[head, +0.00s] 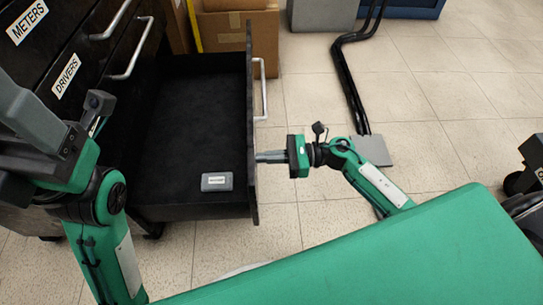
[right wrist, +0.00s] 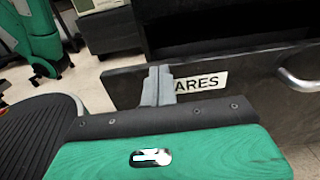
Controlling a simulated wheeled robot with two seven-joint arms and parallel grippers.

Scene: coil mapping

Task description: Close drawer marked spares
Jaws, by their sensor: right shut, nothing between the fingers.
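The black drawer (head: 195,110) stands pulled out from the dark cabinet, with a silver bar handle (head: 262,90) on its front. In the right wrist view its front panel (right wrist: 245,105) bears a white label (right wrist: 200,82) reading "ARES", its left part hidden by my fingers. My right gripper (head: 258,157) is shut and empty, its fingertips at the outer face of the drawer front near the handle's lower end. It also shows in the right wrist view (right wrist: 158,85). Whether the tips touch the panel I cannot tell. My left gripper (head: 25,110) is partly cut off at the left edge.
A small grey labelled case (head: 217,182) lies in the open drawer. Drawers labelled METERS (head: 27,21) and DRIVERS (head: 66,76) look shut. Cardboard boxes (head: 237,35) stand behind the drawer. A black cable (head: 345,85) runs along the tiled floor to a grey plate.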

